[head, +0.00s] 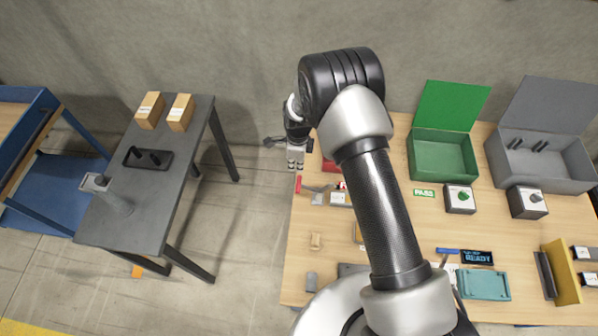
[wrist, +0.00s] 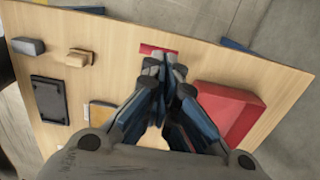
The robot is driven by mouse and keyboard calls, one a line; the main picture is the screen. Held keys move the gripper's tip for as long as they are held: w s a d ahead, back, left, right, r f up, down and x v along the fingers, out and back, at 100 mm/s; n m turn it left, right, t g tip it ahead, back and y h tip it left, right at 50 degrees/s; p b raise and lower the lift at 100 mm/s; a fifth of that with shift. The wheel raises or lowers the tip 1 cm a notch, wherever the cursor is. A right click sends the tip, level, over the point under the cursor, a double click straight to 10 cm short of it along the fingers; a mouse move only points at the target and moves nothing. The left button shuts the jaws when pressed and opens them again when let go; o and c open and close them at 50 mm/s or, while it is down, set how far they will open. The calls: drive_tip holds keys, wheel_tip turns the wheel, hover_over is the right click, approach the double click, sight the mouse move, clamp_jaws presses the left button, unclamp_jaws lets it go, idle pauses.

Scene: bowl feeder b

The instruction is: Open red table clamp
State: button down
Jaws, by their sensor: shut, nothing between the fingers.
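The red table clamp (head: 298,184) is at the left edge of the wooden workbench in the head view, its red part upright in the picture beside small grey parts. In the wrist view a red bar, which looks like the clamp's handle (wrist: 155,49), lies just beyond my fingertips. My gripper (head: 295,163) is shut and empty, above and a little behind the clamp in the head view. In the wrist view my gripper (wrist: 164,68) has its fingers together and partly hides the clamp. I cannot tell whether they touch it.
A red open box (wrist: 235,110) lies right of my fingers in the wrist view. The wooden workbench (head: 335,277) also holds a green box (head: 442,154), a grey box (head: 545,166) and small parts. A dark side table (head: 158,205) stands left, across clear floor.

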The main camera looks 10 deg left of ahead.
drive_tip(key=shift+a+r, duration=0.3)
drive_tip(key=shift+r, duration=0.35)
drive_tip(key=shift+a+r, duration=0.35)
drive_tip(key=shift+r, duration=0.35)
drive_tip(key=shift+a+r, duration=0.3)
drive_tip(key=shift+r, duration=0.35)
